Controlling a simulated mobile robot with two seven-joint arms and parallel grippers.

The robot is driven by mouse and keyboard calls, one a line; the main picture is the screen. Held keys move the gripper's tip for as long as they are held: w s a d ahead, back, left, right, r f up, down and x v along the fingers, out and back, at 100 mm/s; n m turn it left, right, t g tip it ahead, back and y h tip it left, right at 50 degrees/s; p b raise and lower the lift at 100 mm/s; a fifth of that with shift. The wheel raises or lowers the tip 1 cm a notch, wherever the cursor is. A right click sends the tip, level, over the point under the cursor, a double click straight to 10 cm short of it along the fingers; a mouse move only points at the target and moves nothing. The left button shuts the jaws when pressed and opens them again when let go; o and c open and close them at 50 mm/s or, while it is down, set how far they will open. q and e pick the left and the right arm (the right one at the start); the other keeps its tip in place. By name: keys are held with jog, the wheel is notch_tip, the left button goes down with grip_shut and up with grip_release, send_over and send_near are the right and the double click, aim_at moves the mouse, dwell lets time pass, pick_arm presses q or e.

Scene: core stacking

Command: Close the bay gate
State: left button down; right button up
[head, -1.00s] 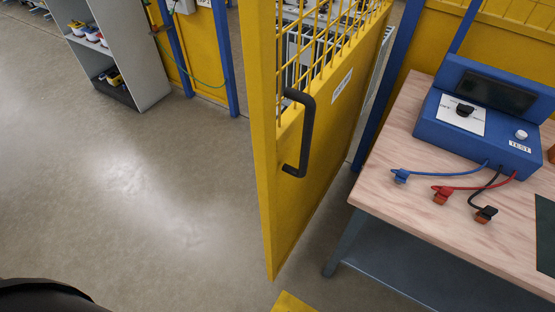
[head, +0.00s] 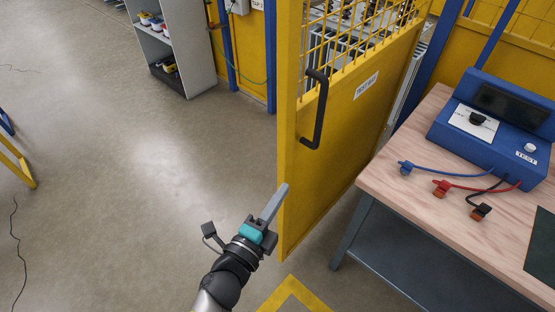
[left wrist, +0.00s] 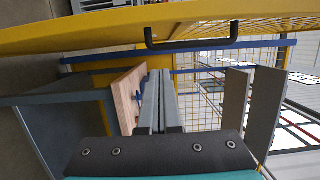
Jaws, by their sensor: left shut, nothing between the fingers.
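The yellow bay gate (head: 345,135) stands open in the head view, with a solid lower panel, mesh above and a small label. Its black handle (head: 316,110) is on the face toward the bench, near the free edge; it also shows at the top of the left wrist view (left wrist: 192,43). My left gripper (head: 275,200) is shut and empty. In the head view it is low, just left of the gate's free edge and below the handle; I cannot tell if it touches the gate. My right gripper is out of view.
A wooden-topped bench (head: 400,195) with a blue test box (head: 490,120) and blue, red and black leads stands right of the gate. A grey shelf (head: 190,75) stands at the back left. Blue posts and yellow panels flank the opening.

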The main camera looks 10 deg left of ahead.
aim_at(287, 154)
pick_arm(q)
jog(key=shift+w+d, duration=0.15)
jog(key=shift+w, duration=2.8)
jog(key=shift+w+d, duration=0.1)
jog(key=shift+w, duration=2.85)
